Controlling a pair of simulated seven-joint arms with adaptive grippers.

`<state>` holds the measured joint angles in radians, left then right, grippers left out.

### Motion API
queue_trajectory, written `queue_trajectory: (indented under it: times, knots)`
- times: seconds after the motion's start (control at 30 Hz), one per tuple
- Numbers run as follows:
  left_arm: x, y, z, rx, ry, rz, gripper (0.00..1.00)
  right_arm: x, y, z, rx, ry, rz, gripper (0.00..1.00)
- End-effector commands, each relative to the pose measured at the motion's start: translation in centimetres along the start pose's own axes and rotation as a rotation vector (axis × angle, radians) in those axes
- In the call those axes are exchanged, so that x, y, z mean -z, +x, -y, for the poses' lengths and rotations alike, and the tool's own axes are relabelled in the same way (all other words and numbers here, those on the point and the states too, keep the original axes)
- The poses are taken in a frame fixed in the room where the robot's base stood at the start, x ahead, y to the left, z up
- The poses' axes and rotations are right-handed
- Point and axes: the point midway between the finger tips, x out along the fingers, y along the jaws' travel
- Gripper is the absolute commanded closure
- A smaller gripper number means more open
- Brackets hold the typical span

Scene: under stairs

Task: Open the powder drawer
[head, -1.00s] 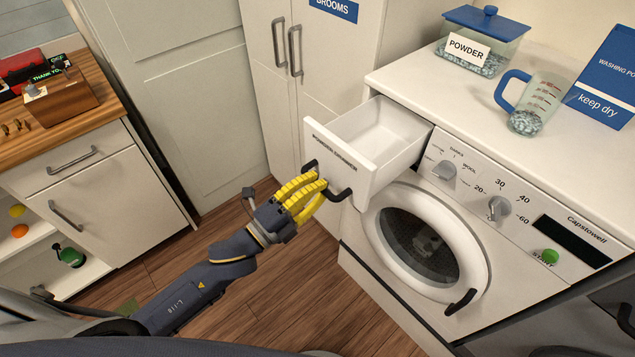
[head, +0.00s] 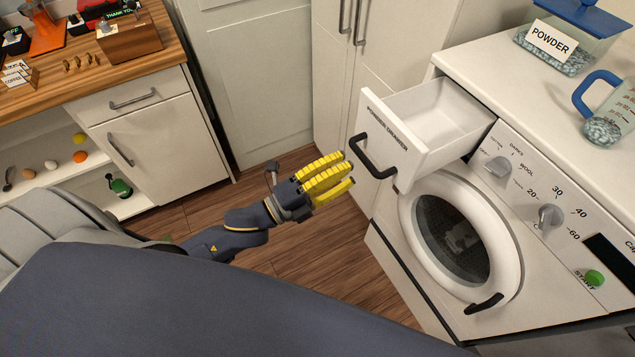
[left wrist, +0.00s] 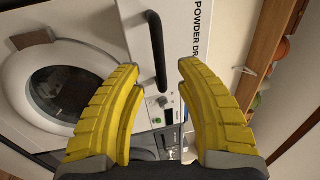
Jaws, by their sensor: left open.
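The powder drawer (head: 388,158) sticks out of the upper left of the white washing machine (head: 545,265); its white tray is exposed and looks empty. Its dark handle (head: 374,160) is on the front panel below the lettering. My left gripper (head: 348,168) is open and empty, just left of the handle and apart from it. In the left wrist view, the handle (left wrist: 157,50) stands beyond the gap between the yellow fingers (left wrist: 160,75), with part of the drawer's lettered front (left wrist: 200,55) beside it. My right gripper is not in view.
The round washer door (head: 460,240) is below the drawer. On top stand a powder box (head: 560,48) and a measuring jug (head: 608,105). A tall cupboard (head: 385,65) is behind the drawer. A wooden-topped counter (head: 90,60) is at left; bare floor (head: 300,240) lies between.

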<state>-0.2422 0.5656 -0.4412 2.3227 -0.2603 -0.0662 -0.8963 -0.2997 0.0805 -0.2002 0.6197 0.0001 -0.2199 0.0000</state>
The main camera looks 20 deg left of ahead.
Motion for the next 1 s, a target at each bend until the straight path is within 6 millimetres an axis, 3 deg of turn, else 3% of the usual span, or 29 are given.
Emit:
queue_trajectory:
  times: [0.2,0.5,1.0]
  knots:
    - [0.0,-3.1,-0.1,-0.003,-0.002,0.002,0.64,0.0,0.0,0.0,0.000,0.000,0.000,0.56]
    - [0.0,-5.8,0.0,-0.001,0.000,0.001,0.64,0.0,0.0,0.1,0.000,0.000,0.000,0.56]
    - [0.0,-6.7,0.0,0.000,0.001,0.000,0.64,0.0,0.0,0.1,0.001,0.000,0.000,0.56]
